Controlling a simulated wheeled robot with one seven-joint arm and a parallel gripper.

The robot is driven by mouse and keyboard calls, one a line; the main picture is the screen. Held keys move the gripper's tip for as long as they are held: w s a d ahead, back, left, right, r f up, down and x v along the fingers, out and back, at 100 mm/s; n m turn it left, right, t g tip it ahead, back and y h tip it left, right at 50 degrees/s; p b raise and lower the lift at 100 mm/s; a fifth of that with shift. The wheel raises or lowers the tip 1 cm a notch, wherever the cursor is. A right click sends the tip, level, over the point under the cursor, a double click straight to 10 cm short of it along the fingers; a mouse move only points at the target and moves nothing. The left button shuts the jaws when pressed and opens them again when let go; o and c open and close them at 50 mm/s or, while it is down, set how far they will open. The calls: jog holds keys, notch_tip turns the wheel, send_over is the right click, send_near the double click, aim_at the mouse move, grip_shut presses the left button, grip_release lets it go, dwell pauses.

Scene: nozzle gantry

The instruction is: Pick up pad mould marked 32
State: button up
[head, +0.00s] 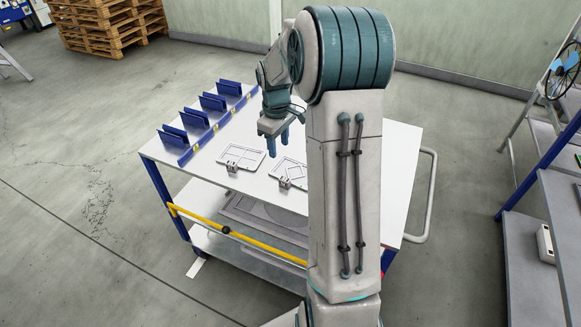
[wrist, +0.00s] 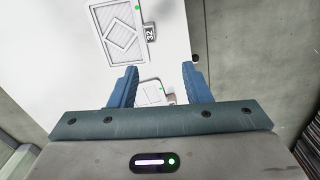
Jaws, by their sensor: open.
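The pad mould marked 32 (wrist: 120,36) is a flat pale plate with a raised diamond pattern, a green dot and a dark tag reading 32. It lies on the white table top, at the top of the wrist view beyond my fingertips. My gripper (wrist: 159,76) is open and empty, its two blue fingers apart and pointing down. In the head view my gripper (head: 282,138) hangs above the table, and no mark can be read there.
Another pale mould (wrist: 149,92) shows between my fingers, its tag unreadable. In the head view two moulds, left (head: 243,158) and right (head: 291,168), lie on the table (head: 350,140); my arm hides part of it. Blue racks (head: 213,102) line its left edge.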

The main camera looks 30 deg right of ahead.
notch_tip(320, 180, down, 2)
jog(key=w+d, duration=0.2)
jog(key=p, duration=0.1)
send_over(284, 179)
jog(key=shift+n, duration=0.3)
jog(key=f, duration=0.8)
jog(key=shift+w+d+f, duration=0.15)
jog(key=shift+w, duration=0.05)
jog(key=shift+s+f+p, duration=0.15)
jog(key=shift+f+p, duration=0.4)
jog(key=shift+f, duration=0.85)
jog(key=shift+s+f+p, duration=0.1)
jog(key=shift+f+p, duration=0.45)
jog(key=shift+f, duration=0.85)
jog(key=shift+c, duration=0.3)
grip_shut()
